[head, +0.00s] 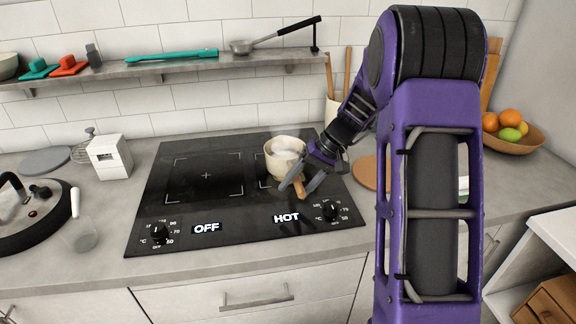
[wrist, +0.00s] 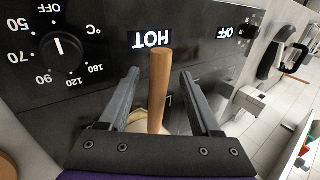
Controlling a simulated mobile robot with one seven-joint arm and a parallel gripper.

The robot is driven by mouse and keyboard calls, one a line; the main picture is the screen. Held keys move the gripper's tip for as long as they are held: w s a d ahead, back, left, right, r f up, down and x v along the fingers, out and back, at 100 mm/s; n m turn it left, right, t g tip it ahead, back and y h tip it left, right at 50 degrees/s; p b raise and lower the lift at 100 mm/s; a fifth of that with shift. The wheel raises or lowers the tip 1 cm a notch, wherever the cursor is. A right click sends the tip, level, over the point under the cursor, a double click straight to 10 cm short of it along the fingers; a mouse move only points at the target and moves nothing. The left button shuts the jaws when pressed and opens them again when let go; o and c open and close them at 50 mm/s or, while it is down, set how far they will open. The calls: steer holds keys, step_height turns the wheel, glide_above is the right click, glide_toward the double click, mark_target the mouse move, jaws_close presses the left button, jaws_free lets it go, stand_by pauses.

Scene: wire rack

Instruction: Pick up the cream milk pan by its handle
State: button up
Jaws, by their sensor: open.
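The cream milk pan (head: 284,146) stands on the right zone of the black cooktop, with pale steam or froth at its top. Its wooden handle (head: 298,188) points toward the front of the cooktop. My gripper (head: 298,190) reaches in from the right and is open around the handle. In the wrist view the wooden handle (wrist: 160,85) lies between the two fingers of the gripper (wrist: 160,90), with a gap on each side. Only a little of the pan's cream body (wrist: 137,118) shows there, mostly hidden behind the gripper's base.
The cooktop (head: 160,215) shows OFF on the left and HOT on the right, with a knob (head: 331,211) by the right label. A wall shelf (head: 200,67) runs above. A white grinder-like box (head: 110,157) stands left; a fruit bowl (head: 520,142) stands right.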

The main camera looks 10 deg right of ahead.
steer(key=shift+x, duration=1.45)
steer(key=shift+s, duration=0.1)
jaws_close()
